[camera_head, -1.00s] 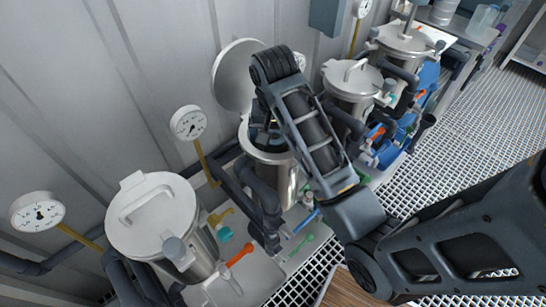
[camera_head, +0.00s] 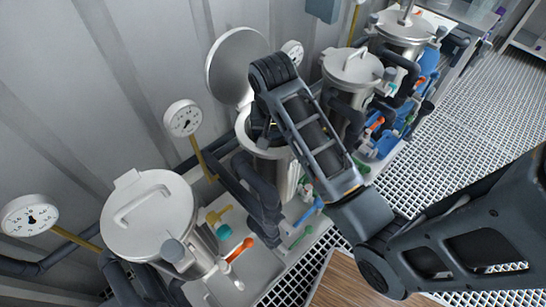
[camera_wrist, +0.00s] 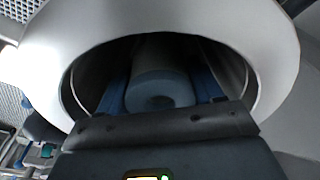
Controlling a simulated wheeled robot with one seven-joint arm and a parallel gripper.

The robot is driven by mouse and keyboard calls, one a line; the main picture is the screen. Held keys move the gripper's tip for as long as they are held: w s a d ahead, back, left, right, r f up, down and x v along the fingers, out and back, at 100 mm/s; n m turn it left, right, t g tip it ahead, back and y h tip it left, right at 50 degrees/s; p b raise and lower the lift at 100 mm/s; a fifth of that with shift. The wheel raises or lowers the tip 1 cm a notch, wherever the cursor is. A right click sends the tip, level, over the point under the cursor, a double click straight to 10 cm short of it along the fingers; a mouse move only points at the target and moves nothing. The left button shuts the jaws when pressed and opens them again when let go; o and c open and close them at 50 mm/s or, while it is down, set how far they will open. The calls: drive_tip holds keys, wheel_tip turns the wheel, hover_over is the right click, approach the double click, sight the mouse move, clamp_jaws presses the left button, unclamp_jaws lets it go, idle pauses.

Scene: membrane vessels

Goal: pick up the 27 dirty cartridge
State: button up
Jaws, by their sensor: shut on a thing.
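The open steel vessel (camera_head: 285,178) stands second from the left in the head view, its round lid (camera_head: 229,66) swung up behind it. My gripper (camera_wrist: 160,92) reaches down into its mouth, with blue fingers on both sides of a grey-blue cylindrical cartridge (camera_wrist: 158,88). The jaws are shut on the cartridge, which is still inside the vessel's rim (camera_wrist: 275,60). In the head view my arm hides the cartridge and the fingertips. No number is legible on it.
A closed vessel (camera_head: 150,215) stands at the left. Two more closed vessels (camera_head: 352,68) (camera_head: 405,28) stand to the right. Pressure gauges (camera_head: 184,118) (camera_head: 30,215), dark pipes and coloured valve handles (camera_head: 240,250) crowd around them. The grating floor (camera_head: 470,110) at right is clear.

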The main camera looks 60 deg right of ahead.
drive_tip(key=c, duration=0.7)
drive_tip(key=shift+r, duration=0.15)
